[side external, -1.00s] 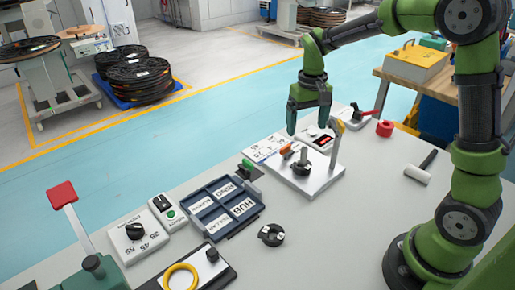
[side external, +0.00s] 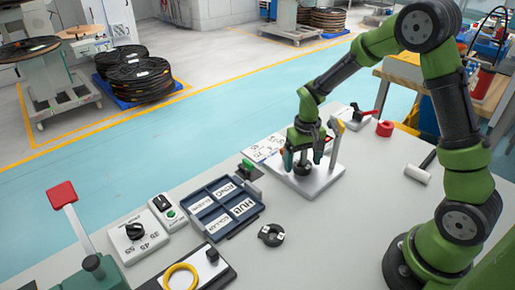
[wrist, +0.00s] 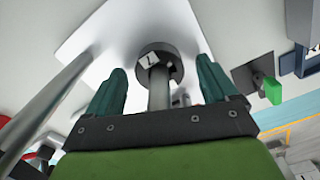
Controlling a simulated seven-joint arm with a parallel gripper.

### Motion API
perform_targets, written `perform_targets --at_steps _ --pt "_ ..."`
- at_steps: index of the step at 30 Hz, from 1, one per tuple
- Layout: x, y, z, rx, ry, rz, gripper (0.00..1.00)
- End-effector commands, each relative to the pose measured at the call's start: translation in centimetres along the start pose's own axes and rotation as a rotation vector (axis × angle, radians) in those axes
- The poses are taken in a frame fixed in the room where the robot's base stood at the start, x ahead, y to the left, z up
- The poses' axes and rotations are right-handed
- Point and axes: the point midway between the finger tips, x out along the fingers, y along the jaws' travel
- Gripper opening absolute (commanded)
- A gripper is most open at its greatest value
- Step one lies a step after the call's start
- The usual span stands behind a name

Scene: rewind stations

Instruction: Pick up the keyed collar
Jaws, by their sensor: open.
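A dark round collar (side external: 302,169) with a pale mark on it sits low around the grey post of a white stand plate (side external: 322,187). It also shows in the wrist view (wrist: 172,66), with the post rising through it toward me. My gripper (side external: 303,160) is open above the plate, its green fingers on either side of the post. In the wrist view the fingertips (wrist: 160,70) straddle the line of the collar; I cannot tell whether they touch it. A second dark ring-shaped part (side external: 271,235) with pale marks lies on the table, away from my gripper.
A tall post with a yellow top (side external: 337,135) stands at the plate's right edge, close to my gripper. A blue labelled tray (side external: 208,222) lies to the left.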

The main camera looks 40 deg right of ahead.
Motion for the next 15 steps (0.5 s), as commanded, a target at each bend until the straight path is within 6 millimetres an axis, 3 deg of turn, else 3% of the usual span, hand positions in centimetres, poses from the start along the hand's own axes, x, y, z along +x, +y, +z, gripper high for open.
perform_targets --at_steps 4,15 --pt "-0.03 0.01 -0.01 0.0 0.0 0.0 0.85" --pt "-0.07 0.02 -0.03 0.0 0.001 0.0 0.28"
